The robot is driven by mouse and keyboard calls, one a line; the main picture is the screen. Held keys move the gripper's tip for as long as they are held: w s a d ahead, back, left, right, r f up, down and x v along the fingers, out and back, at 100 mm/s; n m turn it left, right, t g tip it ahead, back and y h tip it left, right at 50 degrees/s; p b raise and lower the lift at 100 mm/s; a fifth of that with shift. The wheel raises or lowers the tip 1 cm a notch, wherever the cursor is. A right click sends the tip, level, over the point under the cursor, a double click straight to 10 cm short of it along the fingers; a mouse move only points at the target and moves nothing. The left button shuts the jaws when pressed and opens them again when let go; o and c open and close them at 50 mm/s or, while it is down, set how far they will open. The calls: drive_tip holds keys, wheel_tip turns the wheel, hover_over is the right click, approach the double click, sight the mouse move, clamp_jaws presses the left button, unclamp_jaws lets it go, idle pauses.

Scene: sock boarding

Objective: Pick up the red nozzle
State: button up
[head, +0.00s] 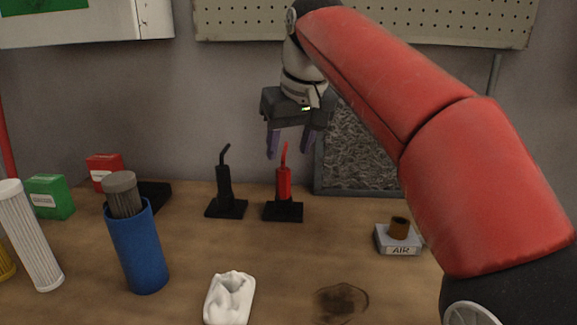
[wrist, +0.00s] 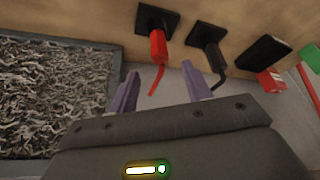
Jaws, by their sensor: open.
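The red nozzle (head: 284,183) stands upright on a dark square base at the back of the table, its thin bent tip pointing up. It also shows in the wrist view (wrist: 158,50), between and beyond the fingertips. A black nozzle (head: 224,186) of the same shape stands to its left; in the wrist view it is on the right (wrist: 213,57). My gripper (head: 290,148) is above the red nozzle, fingers pointing down, open and empty. In the wrist view the purple fingers of my gripper (wrist: 160,82) are spread on either side of the red tip. Contact cannot be told.
A framed grey mesh panel (head: 352,155) stands behind on the right. A blue cylinder (head: 137,250), a white filter (head: 30,240) and red and green boxes (head: 49,197) are at the left. A white crumpled cloth (head: 229,299) lies in front.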

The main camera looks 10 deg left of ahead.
sight(284, 165)
drive_tip(key=b+x, duration=0.1)
drive_tip(key=x, duration=0.7)
drive_tip(key=shift+w+a+b, duration=0.1)
drive_tip(key=shift+b, duration=0.2)
drive_tip(key=shift+r, duration=0.1)
clamp_jaws()
drive_tip(key=shift+r, duration=0.1)
